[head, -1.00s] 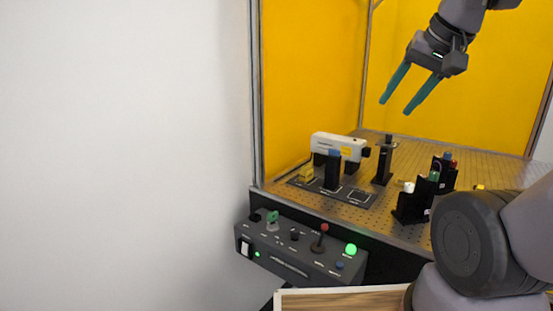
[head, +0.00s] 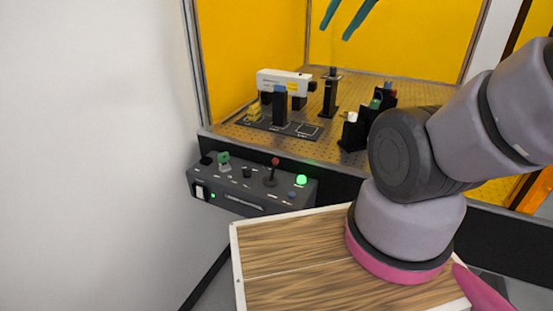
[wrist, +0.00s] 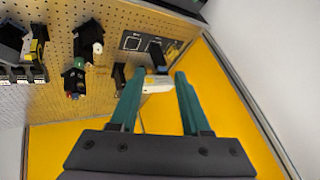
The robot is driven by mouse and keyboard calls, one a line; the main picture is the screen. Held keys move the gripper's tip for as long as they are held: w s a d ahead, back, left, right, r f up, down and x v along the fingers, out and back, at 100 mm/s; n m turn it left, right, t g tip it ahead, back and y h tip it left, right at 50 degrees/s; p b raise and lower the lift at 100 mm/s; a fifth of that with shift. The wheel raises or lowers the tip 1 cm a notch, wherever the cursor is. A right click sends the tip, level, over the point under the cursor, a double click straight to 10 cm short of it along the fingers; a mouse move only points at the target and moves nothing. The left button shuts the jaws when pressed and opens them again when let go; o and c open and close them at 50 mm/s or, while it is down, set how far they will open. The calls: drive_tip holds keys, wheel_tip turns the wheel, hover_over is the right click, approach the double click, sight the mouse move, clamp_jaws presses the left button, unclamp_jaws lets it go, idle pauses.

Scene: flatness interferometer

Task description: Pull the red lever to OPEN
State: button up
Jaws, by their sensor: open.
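The red lever (head: 275,162) is a dark stalk with a red knob standing upright on the dark control box (head: 240,205) at the front edge of the optical table. Its label is too small to read. My gripper (head: 348,17) is at the top of the head view, high above the table and well away from the lever, with only its teal fingers showing. In the wrist view the fingers (wrist: 158,78) are apart with nothing held between them. The lever does not show in the wrist view.
A green lit button (head: 301,180), a green key switch (head: 223,158) and a black knob sit near the lever. A white laser unit (head: 284,80) and several black mounts stand on the perforated table (head: 370,92). Yellow panels enclose it. White wall is at left.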

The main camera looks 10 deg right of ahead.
drive_tip(key=c, duration=0.5)
drive_tip(key=shift+w+a+g, duration=0.1)
drive_tip(key=shift+w+g, duration=0.2)
clamp_jaws()
drive_tip(key=w+a+f+n+g, duration=0.1)
drive_tip(key=w+a+f+g, duration=0.2)
drive_tip(key=w+f, duration=0.3)
drive_tip(key=w+a+f+n+g+h, duration=0.1)
drive_tip(key=w+f, duration=0.5)
drive_tip(key=f, duration=0.6)
drive_tip(key=w+a+f+n+g, duration=0.3)
drive_tip(key=w+a+f+g, duration=0.2)
drive_tip(key=f, duration=0.4)
drive_tip(key=shift+w+a+g, duration=0.2)
drive_tip(key=shift+w+g, duration=0.4)
drive_tip(key=shift+g, duration=0.2)
